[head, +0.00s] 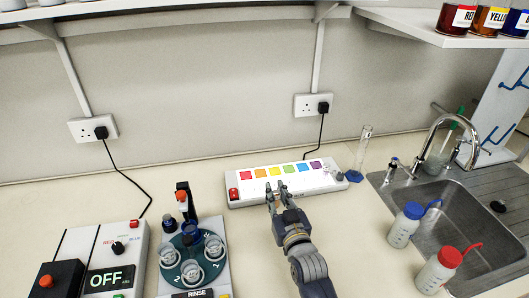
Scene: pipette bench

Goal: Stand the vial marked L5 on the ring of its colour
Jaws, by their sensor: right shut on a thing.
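My right gripper (276,190) reaches in from below, at the front edge of a white panel (330,183) with a row of coloured squares. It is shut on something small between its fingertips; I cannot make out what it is. No label reading L5 can be read, and I cannot pick out the marked vial or a ring of its colour. My left gripper is not in view.
A rinse unit (222,262) with several glass cups and an OFF control box (135,240) stand at left. A glass cylinder (364,148), blue-capped bottle (403,228), red-capped bottle (436,272) and sink (465,215) are right. Bench between panel and bottles is clear.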

